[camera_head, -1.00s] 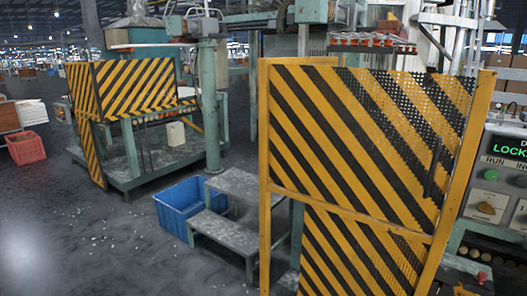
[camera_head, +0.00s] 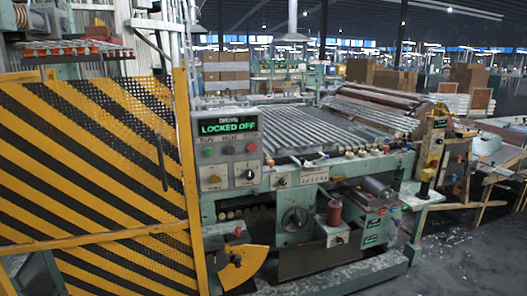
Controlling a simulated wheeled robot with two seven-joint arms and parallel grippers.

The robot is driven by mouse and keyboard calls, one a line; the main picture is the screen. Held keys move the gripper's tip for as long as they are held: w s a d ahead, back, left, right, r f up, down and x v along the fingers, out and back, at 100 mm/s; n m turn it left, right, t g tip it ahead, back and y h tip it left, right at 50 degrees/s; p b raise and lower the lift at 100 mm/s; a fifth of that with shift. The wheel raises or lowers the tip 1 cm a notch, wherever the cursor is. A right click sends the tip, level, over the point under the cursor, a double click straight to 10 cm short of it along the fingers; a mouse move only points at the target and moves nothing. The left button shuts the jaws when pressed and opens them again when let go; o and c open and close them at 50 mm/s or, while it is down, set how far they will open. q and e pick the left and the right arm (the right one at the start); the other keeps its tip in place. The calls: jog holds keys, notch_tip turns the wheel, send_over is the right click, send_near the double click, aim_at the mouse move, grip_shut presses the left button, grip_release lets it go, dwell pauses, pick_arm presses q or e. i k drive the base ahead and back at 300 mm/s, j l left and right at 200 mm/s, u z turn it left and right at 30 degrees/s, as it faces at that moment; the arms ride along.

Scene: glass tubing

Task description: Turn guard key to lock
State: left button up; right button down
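The yellow-and-black striped guard (camera_head: 95,165) fills the left of the view and appears closed, with a dark upright handle (camera_head: 161,163) near its right edge. Beside it is a grey control panel (camera_head: 232,160) with a green-lit display (camera_head: 228,126) reading "LOCKED OFF". Below the display are a green button (camera_head: 208,152) and a red button (camera_head: 252,147). The panel has a switch on a yellow plate (camera_head: 214,179) and a dark rotary switch (camera_head: 249,174). I cannot tell which of them is the guard key. Neither of my grippers is in view.
The green machine frame (camera_head: 345,190) with a bed of long glass tubes (camera_head: 320,130) extends right of the panel. A yellow quarter-round plate (camera_head: 242,266) and a red cylinder (camera_head: 334,213) stick out low in front. Open floor (camera_head: 465,255) lies at the lower right.

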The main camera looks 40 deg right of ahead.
aim_at(213, 180)
jog(key=z, duration=1.2)
jog(key=j+z, duration=0.2)
jog(key=j, duration=0.35)
jog(key=l+u, duration=0.25)
jog(key=l, duration=0.4)
jog(key=l+u, duration=0.25)
jog(key=l, duration=0.4)
